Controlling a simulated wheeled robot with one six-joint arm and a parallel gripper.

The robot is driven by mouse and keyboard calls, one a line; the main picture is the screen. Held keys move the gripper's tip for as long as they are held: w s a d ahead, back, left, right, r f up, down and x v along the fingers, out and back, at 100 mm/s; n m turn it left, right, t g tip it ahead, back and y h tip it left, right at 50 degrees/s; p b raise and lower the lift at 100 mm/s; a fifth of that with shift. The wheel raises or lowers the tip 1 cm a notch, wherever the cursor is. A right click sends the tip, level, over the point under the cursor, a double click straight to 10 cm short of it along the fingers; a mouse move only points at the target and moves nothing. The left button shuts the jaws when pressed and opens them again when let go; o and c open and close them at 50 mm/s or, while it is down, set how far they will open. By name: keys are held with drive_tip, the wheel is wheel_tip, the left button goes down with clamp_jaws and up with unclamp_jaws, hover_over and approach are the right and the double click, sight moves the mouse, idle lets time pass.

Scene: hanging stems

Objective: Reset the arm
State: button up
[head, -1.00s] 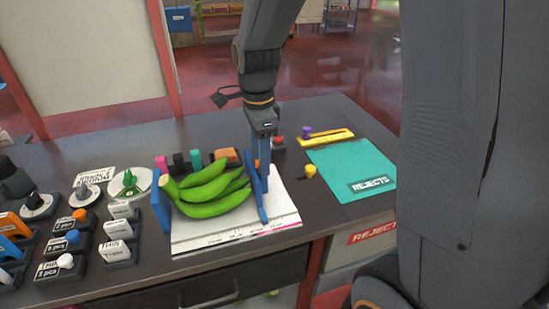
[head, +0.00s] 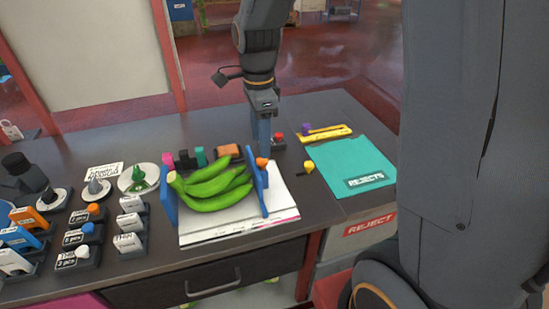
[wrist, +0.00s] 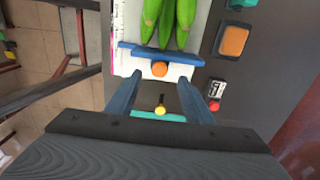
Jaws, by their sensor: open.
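My gripper (head: 262,148) points down just behind the right blue upright of the banana holder. In the wrist view its two blue fingers (wrist: 160,92) stand apart with nothing between the tips. The right blue upright (head: 258,189) carries an orange knob (head: 262,162). The same upright (wrist: 190,57) and knob (wrist: 159,69) lie just beyond the fingertips in the wrist view. A bunch of green bananas (head: 212,187) rests between the two blue uprights, over white paper (head: 240,222).
Labelled blocks with knobs (head: 85,233) crowd the left of the dark counter. A teal REJECTS mat (head: 345,160), a yellow tool (head: 325,133), a yellow knob (head: 309,167) and a red button (head: 278,139) lie to the right. An orange-topped block (head: 228,151) stands behind the bananas.

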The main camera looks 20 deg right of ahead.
drive_tip(key=shift+s, duration=0.1)
drive_tip(key=shift+s+d+f+n, duration=0.15)
drive_tip(key=shift+s+n, duration=0.05)
drive_tip(key=shift+n, duration=0.2)
drive_tip(key=s+d+f+n+b, duration=0.1)
drive_tip(key=s+d+f+n, duration=0.1)
drive_tip(key=s+n, duration=0.3)
drive_tip(key=s+d+f+n+t+b, duration=0.1)
drive_tip(key=s+n, duration=0.4)
drive_tip(key=n, duration=0.7)
drive_tip(key=shift+s+d+f+b, duration=0.3)
drive_tip(key=shift+d+f+b, duration=0.4)
drive_tip(key=shift+f, duration=0.5)
